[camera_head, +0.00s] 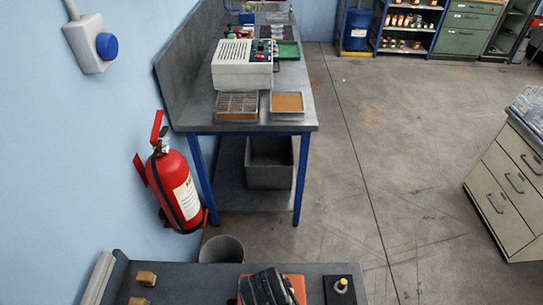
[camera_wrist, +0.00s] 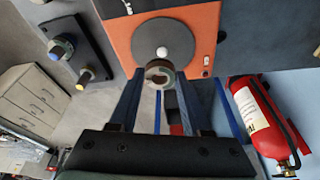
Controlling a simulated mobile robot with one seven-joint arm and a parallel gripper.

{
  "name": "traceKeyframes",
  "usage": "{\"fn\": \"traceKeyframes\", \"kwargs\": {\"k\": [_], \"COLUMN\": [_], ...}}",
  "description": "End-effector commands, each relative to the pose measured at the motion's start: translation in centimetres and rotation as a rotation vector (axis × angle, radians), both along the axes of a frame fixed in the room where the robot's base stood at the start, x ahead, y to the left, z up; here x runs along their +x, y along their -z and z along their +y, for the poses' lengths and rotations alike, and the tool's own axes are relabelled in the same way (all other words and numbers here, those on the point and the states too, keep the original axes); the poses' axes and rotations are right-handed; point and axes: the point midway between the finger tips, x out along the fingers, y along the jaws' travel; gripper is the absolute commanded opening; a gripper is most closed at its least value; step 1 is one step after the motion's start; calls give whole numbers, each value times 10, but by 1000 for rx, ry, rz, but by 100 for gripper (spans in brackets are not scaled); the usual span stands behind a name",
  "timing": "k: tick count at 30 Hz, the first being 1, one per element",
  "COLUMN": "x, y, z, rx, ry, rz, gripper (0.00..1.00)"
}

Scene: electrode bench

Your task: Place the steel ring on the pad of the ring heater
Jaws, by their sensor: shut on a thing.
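The ring heater is an orange box (camera_wrist: 120,25) in the wrist view, with a dark round pad (camera_wrist: 162,30) on top and a small white round piece (camera_wrist: 162,52) on the pad. My gripper (camera_wrist: 160,72) is shut on the steel ring (camera_wrist: 158,66), which sits between its two fingertips. The ring appears beside the white piece, near the pad's edge; I cannot tell its height above the pad. In the head view my gripper (camera_head: 268,288) covers most of the orange heater (camera_head: 298,285), and the ring is hidden there.
Two wooden blocks (camera_head: 146,278) stand left on the near bench (camera_head: 190,285). A black plate with a yellow-topped part (camera_head: 341,284) lies right of the heater. A red fire extinguisher (camera_head: 180,185) hangs by the wall. A far bench (camera_head: 190,125) carries trays and a white device (camera_head: 240,65).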

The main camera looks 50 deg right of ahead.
Motion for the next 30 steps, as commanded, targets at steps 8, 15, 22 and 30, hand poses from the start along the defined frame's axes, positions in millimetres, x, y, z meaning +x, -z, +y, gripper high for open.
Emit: {"fn": "traceKeyframes", "kwargs": {"k": [8,15,22,30], "x": [0,1,1,0], "y": [35,46,48,48], "z": [1,0,0,0], "rx": [2,0,0,0], "ry": [-2,-1,-1,0], "rz": [1,-2,-2,-1], "gripper": [0,0,0,78]}}
